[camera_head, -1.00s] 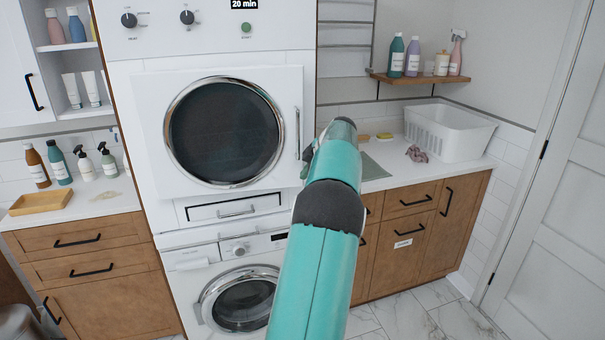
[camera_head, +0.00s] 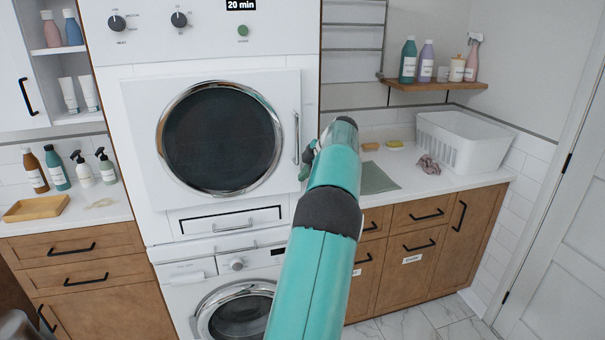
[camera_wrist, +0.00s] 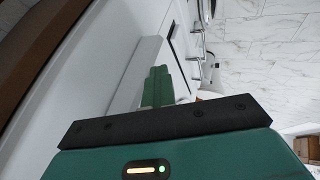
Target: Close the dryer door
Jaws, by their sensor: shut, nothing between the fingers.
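The dryer (camera_head: 215,52) is the upper white machine in the stack. Its door (camera_head: 140,105) is a white panel with a round dark window and a vertical handle (camera_head: 297,138) on the right. The door lies near the dryer front; I cannot tell whether it is fully flush. My gripper (camera_head: 306,160) is at the door's right edge, beside the handle, partly hidden by my teal arm. In the wrist view its green fingers (camera_wrist: 157,88) are together and empty, close to a pale panel edge. Whether they touch the door is unclear.
A white washer (camera_head: 195,290) stands below the dryer. Wooden counters flank the stack; the right one (camera_head: 455,184) holds a white basket (camera_head: 465,140) and a green cloth (camera_head: 377,178). A shelf (camera_head: 430,86) with bottles is above. Marble floor is clear at lower right.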

